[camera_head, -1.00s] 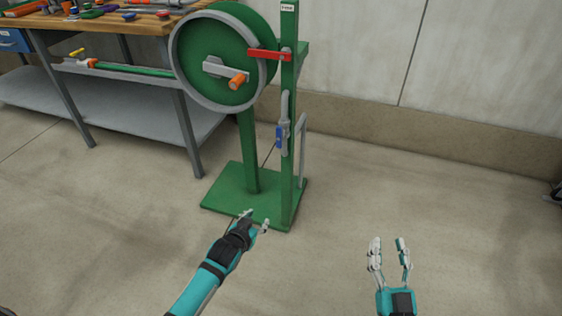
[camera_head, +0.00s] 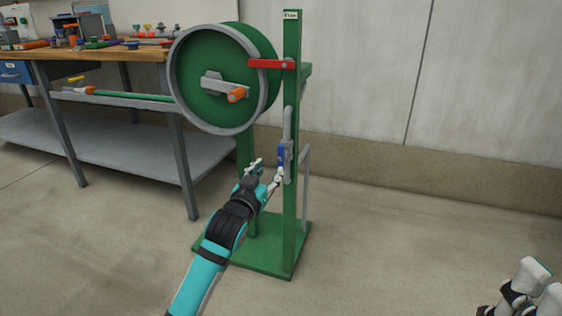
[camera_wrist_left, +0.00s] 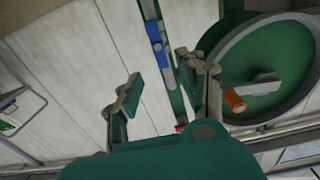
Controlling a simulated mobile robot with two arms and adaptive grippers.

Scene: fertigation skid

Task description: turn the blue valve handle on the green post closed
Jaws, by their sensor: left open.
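The blue valve handle (camera_head: 282,153) is on a grey vertical pipe fixed to the green post (camera_head: 291,215). It looks upright, in line with the pipe. In the left wrist view the blue handle (camera_wrist_left: 153,28) shows at the top, beyond the fingertips. My left gripper (camera_head: 268,170) is open and empty, just left of and slightly below the handle; one fingertip appears close to it, but I cannot tell if they touch. The open left fingers also show in the left wrist view (camera_wrist_left: 158,78). My right gripper (camera_head: 544,281) is at the lower right corner, partly cut off, its fingers apart and empty.
A green hose reel (camera_head: 216,90) with an orange crank knob stands left of the post. A red lever (camera_head: 270,64) sits higher on the post. A workbench (camera_head: 110,53) with small parts is at the left. The floor at the right is clear.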

